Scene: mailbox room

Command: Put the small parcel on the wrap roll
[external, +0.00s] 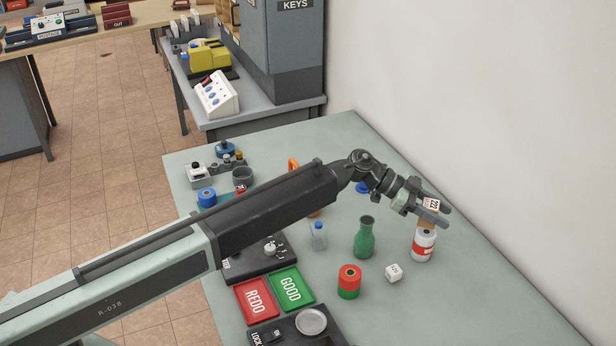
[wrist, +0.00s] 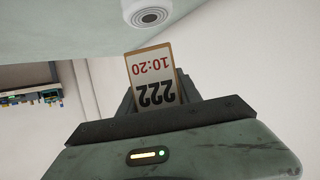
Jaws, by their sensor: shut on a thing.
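My gripper (external: 430,209) is at the right side of the green-grey table and is shut on the small parcel (external: 431,204), a little brown box with a white marked face. I cannot tell which one is the wrap roll.
A green bottle (external: 364,238) and a white cube (external: 393,272) stand near the gripper. A small clear bottle (external: 318,236), red and green pads (external: 291,287) and a metal dish (external: 311,321) lie further left. The table's right front is bare.

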